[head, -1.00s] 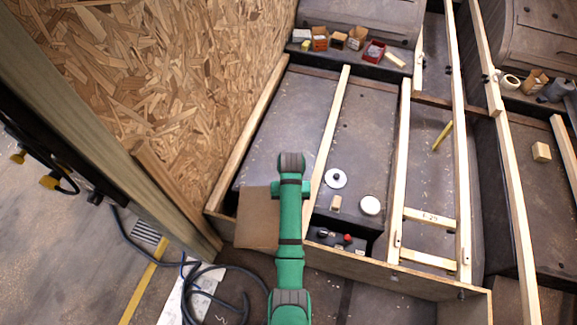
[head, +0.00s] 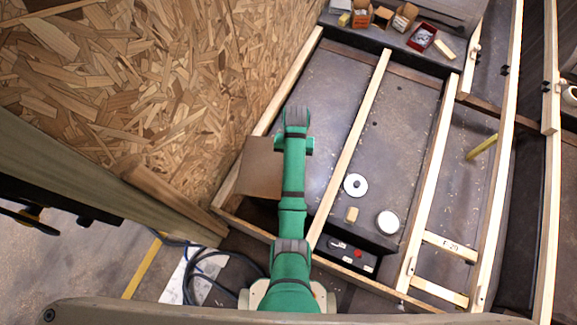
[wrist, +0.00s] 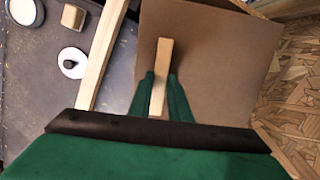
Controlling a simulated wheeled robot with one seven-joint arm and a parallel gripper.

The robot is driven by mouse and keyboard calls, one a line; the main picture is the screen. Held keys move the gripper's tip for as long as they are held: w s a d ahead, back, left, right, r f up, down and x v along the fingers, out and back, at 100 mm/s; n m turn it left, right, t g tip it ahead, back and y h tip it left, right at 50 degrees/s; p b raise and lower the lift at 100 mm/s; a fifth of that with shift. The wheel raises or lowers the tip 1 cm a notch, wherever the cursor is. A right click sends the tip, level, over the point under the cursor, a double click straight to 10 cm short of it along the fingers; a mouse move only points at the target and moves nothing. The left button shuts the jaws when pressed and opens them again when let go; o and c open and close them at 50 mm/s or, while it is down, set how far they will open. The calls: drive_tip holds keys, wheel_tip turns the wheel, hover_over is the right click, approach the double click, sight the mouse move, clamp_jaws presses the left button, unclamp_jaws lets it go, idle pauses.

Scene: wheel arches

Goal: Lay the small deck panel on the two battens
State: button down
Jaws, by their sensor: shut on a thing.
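The small deck panel (head: 261,170), a flat brown board, shows left of my green arm in the head view, near the front end of the frame. In the wrist view the panel (wrist: 215,60) fills the upper right, with a pale wooden grip block on it. My gripper (wrist: 163,78) is shut on that block; my arm hides it in the head view. One pale batten (head: 364,110) runs to the right of the panel, and also shows in the wrist view (wrist: 103,60). Another batten (head: 290,80) runs along the chipboard wall, partly covered by the panel. I cannot tell whether the panel touches either.
The chipboard wall (head: 180,90) stands close on the left. Right of the middle batten lie a white disc (head: 355,185), a wooden block (head: 351,214) and a round white lid (head: 388,222). Small boxes (head: 383,17) stand at the back. Cables (head: 205,275) lie on the floor.

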drive_tip(key=s+f+m, duration=0.1)
drive_tip(key=s+m, duration=0.1)
drive_tip(key=m, duration=0.1)
drive_tip(key=s+f+m+y, duration=0.1)
drive_tip(key=s+f+m, duration=0.1)
drive_tip(key=s+m, duration=0.1)
drive_tip(key=s+a+f+m, duration=0.1)
drive_tip(key=s+f+m, duration=0.1)
drive_tip(key=m, duration=0.2)
drive_tip(key=shift+s+a+f+t, duration=0.1)
drive_tip(key=shift+s+f+t, duration=0.05)
drive_tip(key=shift+s+t, duration=0.2)
drive_tip(key=s+a+f+m+t, duration=0.1)
drive_tip(key=s+f+m+t, duration=0.1)
drive_tip(key=s+m, duration=0.65)
drive_tip(key=shift+w+a+f+m, duration=0.1)
drive_tip(key=shift+w+f+m, duration=0.4)
drive_tip(key=shift+w+f, duration=1.65)
drive_tip(key=shift+w+a+f+m, duration=0.1)
drive_tip(key=shift+w+f+m, duration=0.35)
drive_tip(key=shift+w+f, duration=1.65)
drive_tip(key=shift+w+f+m, duration=0.5)
drive_tip(key=shift+w+f, duration=0.45)
drive_tip(key=shift+w, duration=2.3)
drive_tip(key=shift+f, duration=1.4)
drive_tip(key=c, duration=1.6)
unclamp_jaws()
drive_tip(key=shift+s+f, duration=0.1)
drive_tip(key=shift+c, duration=0.2)
